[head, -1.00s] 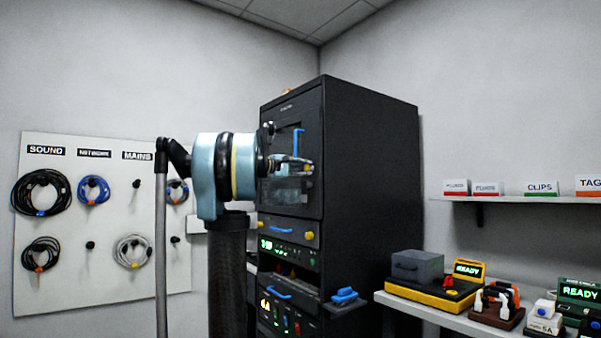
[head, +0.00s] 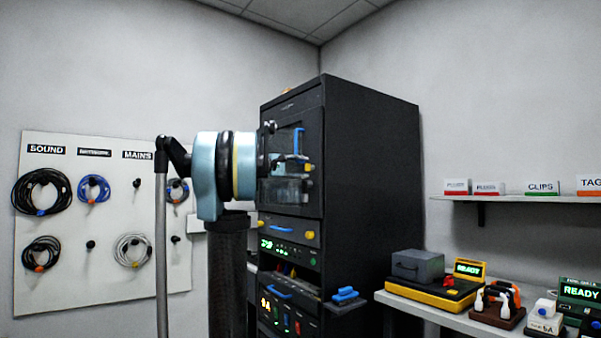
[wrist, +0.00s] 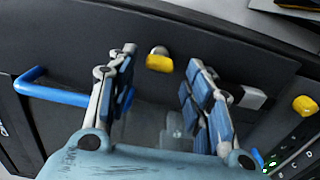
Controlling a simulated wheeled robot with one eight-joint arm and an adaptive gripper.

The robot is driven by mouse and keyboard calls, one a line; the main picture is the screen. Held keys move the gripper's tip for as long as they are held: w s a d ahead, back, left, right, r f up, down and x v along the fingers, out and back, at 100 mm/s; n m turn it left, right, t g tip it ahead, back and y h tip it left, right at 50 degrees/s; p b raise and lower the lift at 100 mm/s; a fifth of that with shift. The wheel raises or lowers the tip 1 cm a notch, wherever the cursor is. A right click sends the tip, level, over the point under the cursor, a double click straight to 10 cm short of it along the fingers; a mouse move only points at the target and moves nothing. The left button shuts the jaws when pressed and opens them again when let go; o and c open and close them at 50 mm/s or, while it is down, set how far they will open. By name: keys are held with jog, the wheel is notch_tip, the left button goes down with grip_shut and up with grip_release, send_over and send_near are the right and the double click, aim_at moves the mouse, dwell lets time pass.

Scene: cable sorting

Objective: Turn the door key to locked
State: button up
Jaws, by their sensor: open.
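The door key, with a yellow bow (wrist: 159,62) on a round metal lock, is on the dark cabinet door (wrist: 75,40). In the head view the yellow key (head: 309,167) shows at the door's right edge, below the blue door handle (head: 298,140). The handle (wrist: 50,90) is left of the key in the wrist view. My gripper (wrist: 160,59) is open, its fingertips on either side of the key with visible gaps; whether it touches the key's face cannot be told. In the head view my arm largely hides the gripper.
A drawer with yellow knobs (head: 313,235) and lit panels (head: 290,252) sit below the door. A blue-handled part (head: 344,294) juts from the rack. A bench with devices (head: 430,290) stands right; a cable board (head: 110,200) hangs left. Space before the bench looks clear.

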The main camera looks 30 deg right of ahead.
jog(key=a, duration=1)
jog(key=shift+s+a, duration=0.15)
jog(key=shift+s, duration=0.2)
jog(key=s+a+f+y, duration=0.6)
jog(key=s+a+f, duration=0.4)
jog(key=f, duration=1)
jog(key=s+a+f+y, duration=0.6)
jog(key=s+a+f, duration=0.4)
jog(key=f, duration=1)
jog(key=s+a+f+t+y, duration=0.1)
jog(key=s+a+f+y, duration=0.5)
jog(key=s+a+f, duration=0.5)
notch_tip(320, 180, down, 10)
jog(key=shift+a+r+m, duration=0.25)
jog(key=shift+a+m, duration=0.15)
jog(key=shift+a, duration=0.85)
